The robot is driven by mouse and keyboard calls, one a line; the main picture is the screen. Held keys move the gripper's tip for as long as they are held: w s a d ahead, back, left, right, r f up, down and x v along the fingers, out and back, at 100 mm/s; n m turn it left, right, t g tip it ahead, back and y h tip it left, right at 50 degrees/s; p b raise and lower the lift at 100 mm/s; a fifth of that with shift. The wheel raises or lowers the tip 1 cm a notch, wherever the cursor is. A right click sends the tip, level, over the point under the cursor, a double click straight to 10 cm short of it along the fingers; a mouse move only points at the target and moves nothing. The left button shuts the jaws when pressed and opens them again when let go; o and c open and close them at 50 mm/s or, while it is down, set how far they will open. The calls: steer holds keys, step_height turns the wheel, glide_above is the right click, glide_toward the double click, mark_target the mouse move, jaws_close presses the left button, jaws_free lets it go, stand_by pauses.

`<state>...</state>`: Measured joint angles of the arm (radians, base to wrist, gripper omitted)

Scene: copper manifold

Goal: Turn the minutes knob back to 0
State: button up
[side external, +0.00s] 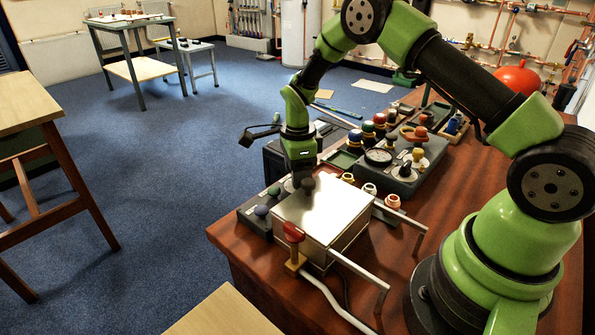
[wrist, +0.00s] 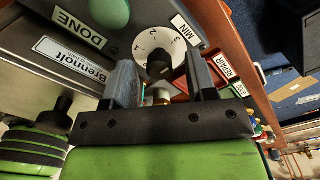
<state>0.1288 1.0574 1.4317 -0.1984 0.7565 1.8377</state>
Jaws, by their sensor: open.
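The minutes knob (wrist: 159,64) is black and sits on a white numbered dial (wrist: 158,42) beside a MIN label (wrist: 185,29) in the wrist view. I cannot clearly read where its pointer stands. My gripper (wrist: 162,80) is open, with its fingers on either side of the knob in the picture; contact is not clear. In the side external view my gripper (side external: 303,182) points down at the grey control box beside the steel-topped box, and it hides the knob.
A green button (wrist: 110,10) is near a DONE label (wrist: 75,30). The steel-topped box (side external: 318,208) with a red-handled valve (side external: 293,233) stands close in front. Trays of several knobs and fittings (side external: 400,165) lie behind. Blue floor (side external: 150,190) is left of the bench.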

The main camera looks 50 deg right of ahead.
steer(key=c, duration=0.9)
steer(key=shift+c, duration=0.2)
